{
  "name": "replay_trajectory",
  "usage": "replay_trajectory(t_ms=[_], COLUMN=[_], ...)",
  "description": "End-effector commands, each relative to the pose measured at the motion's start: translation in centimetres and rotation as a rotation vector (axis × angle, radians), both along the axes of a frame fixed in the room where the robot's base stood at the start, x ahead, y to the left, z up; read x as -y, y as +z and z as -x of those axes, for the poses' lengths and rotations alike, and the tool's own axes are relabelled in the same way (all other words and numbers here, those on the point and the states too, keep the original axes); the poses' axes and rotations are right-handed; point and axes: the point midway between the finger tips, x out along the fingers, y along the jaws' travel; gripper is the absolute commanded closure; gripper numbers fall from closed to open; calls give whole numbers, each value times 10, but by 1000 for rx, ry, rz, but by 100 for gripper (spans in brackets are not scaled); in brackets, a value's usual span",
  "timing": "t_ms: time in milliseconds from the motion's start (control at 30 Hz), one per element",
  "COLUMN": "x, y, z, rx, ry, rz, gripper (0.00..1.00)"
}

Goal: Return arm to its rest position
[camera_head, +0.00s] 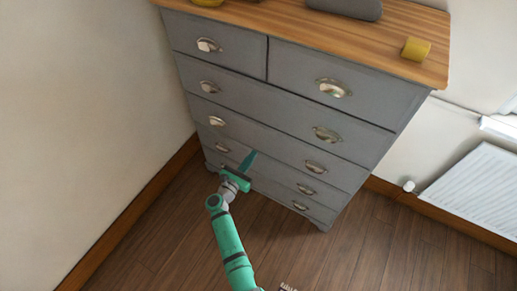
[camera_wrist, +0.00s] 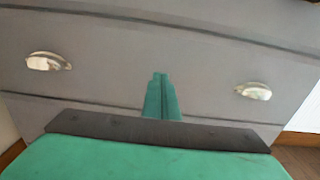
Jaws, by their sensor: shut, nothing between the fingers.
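My green arm reaches up from the bottom of the head view toward a grey chest of drawers. My gripper (camera_head: 248,160) is in front of the chest's lower drawers, with its fingers pointing at the drawer fronts. In the wrist view the two green fingers of my gripper (camera_wrist: 161,92) are together and hold nothing. The grey chest (camera_wrist: 210,60) fills most of that view. Whether the fingertips touch the drawer front I cannot tell.
The chest of drawers (camera_head: 300,110) has metal cup handles and a wooden top. A yellow roll-shaped object (camera_head: 415,49) and a grey object (camera_head: 346,8) are on top. A white radiator (camera_head: 475,190) is at the right.

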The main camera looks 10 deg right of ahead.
Motion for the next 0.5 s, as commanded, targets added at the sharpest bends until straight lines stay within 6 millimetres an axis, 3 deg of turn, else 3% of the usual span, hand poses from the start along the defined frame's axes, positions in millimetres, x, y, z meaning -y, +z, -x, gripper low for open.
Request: replay_trajectory(t_ms=[200, 500], x=[-24, -36], y=[-1, -1], z=[30, 44], rx=[-1, 0], ry=[0, -2], rz=[-1, 0], gripper=[100, 100])
